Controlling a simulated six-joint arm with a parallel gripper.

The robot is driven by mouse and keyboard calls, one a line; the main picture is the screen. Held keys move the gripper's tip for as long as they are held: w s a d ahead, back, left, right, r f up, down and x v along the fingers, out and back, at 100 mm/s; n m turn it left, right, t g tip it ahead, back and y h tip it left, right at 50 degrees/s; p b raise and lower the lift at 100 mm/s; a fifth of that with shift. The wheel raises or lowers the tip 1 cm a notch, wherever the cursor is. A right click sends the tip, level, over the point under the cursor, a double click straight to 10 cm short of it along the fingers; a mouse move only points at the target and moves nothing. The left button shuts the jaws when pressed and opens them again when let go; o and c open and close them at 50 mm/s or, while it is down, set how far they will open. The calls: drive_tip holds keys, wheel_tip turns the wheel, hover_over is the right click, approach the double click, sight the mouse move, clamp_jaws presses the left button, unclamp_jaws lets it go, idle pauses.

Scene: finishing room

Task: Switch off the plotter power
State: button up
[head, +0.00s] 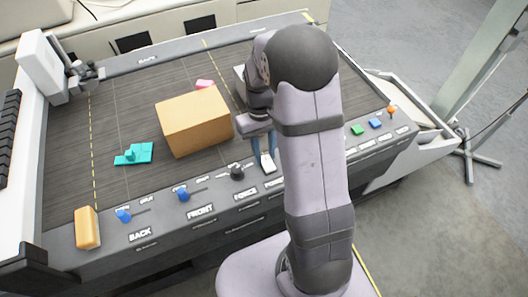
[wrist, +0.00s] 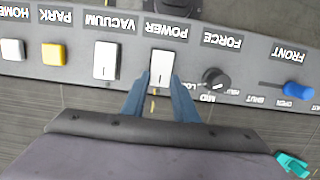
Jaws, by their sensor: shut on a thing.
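The plotter's power switch is a white rocker (wrist: 161,64) on the grey control panel, beside the upside-down label POWER in the wrist view. It also shows in the head view as a white rocker (head: 268,164) on the front panel. In the head view my gripper (head: 263,157) reaches down to the panel. The rocker's tilt is hard to tell.
A white VACUUM rocker (wrist: 105,60) and a black FORCE knob (wrist: 215,79) flank the switch. Blue sliders (head: 183,194) sit further left. A tan box (head: 195,122), a teal piece (head: 135,154) and a pink piece (head: 205,84) lie on the bed. A tan block (head: 87,228) is at the left front.

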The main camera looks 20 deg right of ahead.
sight(264, 156)
drive_tip(key=shift+s+r+t, duration=0.1)
drive_tip(key=shift+r+t, duration=0.05)
drive_tip(key=shift+t, duration=0.55)
drive_tip(key=o, duration=1.1)
drive_tip(key=shift+c, duration=0.2)
drive_tip(key=shift+b, duration=0.3)
wheel_tip(264, 156, up, 7)
drive_tip(key=b, duration=0.1)
drive_tip(key=shift+w+r+b, duration=0.15)
drive_tip(key=shift+w+b, duration=0.05)
drive_tip(key=shift+b, duration=0.1)
